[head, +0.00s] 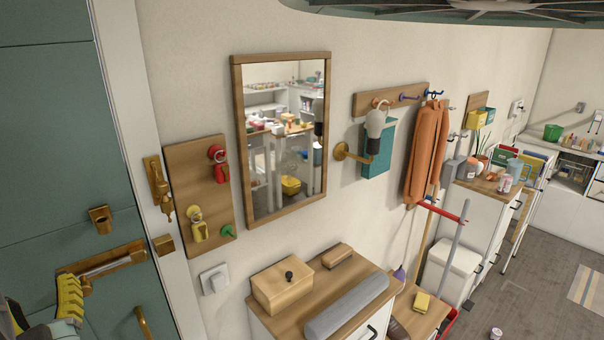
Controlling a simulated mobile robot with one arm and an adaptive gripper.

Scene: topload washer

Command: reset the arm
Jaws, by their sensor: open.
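My gripper (70,298) shows at the bottom left corner of the head view, partly cut off by the frame edge. A yellow, ribbed finger stands up in front of the teal door (45,130), just below and left of the brass door handle (115,260). The gripper is open, and I see nothing held in it. I cannot tell whether the finger touches the handle. Most of my arm is out of view.
A wall mirror (243,150) hangs right of the door, beside a key board (180,160). Below stands a cabinet with a wooden box (283,290) and a grey roll (345,308). An orange garment (425,150) hangs farther right. Grey floor (540,275) is open at right.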

